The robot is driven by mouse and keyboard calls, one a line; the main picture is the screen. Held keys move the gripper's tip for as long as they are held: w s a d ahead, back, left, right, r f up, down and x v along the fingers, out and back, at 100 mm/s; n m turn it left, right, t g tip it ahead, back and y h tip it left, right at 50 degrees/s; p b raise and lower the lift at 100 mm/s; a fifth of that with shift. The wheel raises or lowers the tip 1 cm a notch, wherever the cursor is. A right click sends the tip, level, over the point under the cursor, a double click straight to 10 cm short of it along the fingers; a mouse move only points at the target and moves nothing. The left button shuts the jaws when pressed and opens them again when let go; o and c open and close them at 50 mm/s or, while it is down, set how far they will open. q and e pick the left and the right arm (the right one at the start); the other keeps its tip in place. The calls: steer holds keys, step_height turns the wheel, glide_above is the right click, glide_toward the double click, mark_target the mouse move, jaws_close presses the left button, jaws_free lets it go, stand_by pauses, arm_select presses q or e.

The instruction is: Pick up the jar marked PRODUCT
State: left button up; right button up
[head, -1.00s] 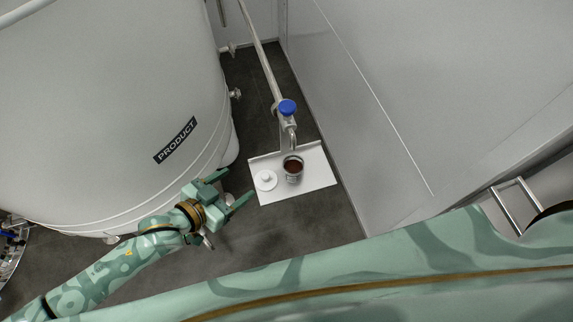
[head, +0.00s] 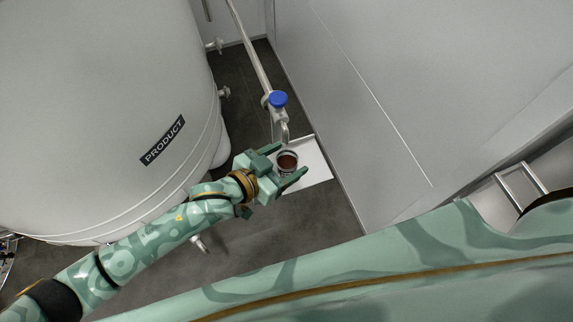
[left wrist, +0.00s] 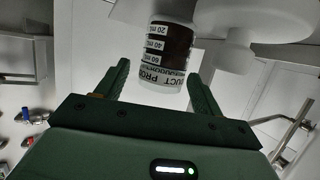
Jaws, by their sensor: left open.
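The jar (head: 288,164) is a small clear vessel with dark red-brown contents, standing open on a white tray (head: 320,168) below a tap. In the left wrist view the jar (left wrist: 172,45) shows a volume scale and a label reading PRODUCT. My left gripper (head: 291,158) is open, with one finger on each side of the jar in the head view. In the left wrist view the jar also lies between the fingertips (left wrist: 158,70); whether they touch it I cannot tell. A white knobbed lid (left wrist: 236,50) is beside the jar there; my gripper hides it in the head view.
A tap with a blue knob (head: 278,100) on a pipe hangs just above the jar. A big white tank (head: 110,90) marked PRODUCT stands at the left, and a smooth pale wall (head: 380,90) rises close at the right. Dark floor (head: 300,225) lies in front.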

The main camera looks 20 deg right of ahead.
arm_select(q)
steer(key=x, duration=0.3)
steer(key=shift+a+f+b, duration=0.1)
steer(key=shift+b, duration=0.2)
steer(key=c, duration=1.3)
steer(key=shift+o, duration=0.2)
